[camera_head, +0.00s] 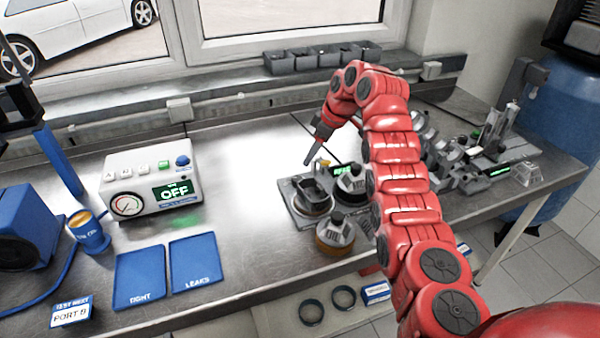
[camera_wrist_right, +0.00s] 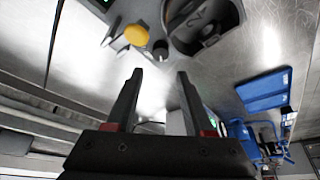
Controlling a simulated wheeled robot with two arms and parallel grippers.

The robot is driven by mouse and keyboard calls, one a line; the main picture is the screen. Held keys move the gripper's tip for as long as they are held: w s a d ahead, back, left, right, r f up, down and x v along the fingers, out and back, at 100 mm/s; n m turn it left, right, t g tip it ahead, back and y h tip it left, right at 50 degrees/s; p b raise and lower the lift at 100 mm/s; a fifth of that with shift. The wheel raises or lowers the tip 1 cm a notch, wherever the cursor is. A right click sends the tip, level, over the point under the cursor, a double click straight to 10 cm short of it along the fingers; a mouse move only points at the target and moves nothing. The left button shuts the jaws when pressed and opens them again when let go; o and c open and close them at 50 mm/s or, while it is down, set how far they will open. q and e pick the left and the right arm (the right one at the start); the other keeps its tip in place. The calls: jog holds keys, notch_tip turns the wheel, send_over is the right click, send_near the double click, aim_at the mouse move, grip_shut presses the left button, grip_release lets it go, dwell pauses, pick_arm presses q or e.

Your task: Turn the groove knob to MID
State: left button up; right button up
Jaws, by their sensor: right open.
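The groove station (camera_head: 300,213) is a grey plate on the bench carrying round holders and a small green-lit display (camera_head: 342,170), whose text is too small to read surely. A yellow knob (camera_head: 324,163) stands at its back edge; it also shows in the right wrist view (camera_wrist_right: 136,35). Beside it there is a small black knob (camera_wrist_right: 160,48). I cannot tell which of them is the groove knob, nor its setting. My right gripper (camera_head: 309,158) is open and empty behind the plate; in the wrist view its fingertips (camera_wrist_right: 158,75) are near the knobs, apart from them. My left gripper is out of view.
A tester (camera_head: 150,180) reading OFF stands left, behind blue TIGHT (camera_head: 140,275) and LEAKS (camera_head: 195,262) mats. Metal engine parts (camera_head: 455,160) crowd the bench on the right. Dark bins (camera_head: 320,56) sit at the window. Bare bench lies between tester and station.

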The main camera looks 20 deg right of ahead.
aim_at(297, 178)
jog(key=p+x, duration=0.2)
jog(key=x, duration=0.8)
jog(key=shift+a, duration=0.2)
jog(key=shift+f, duration=0.1)
jog(key=shift+c, duration=0.3)
grip_shut()
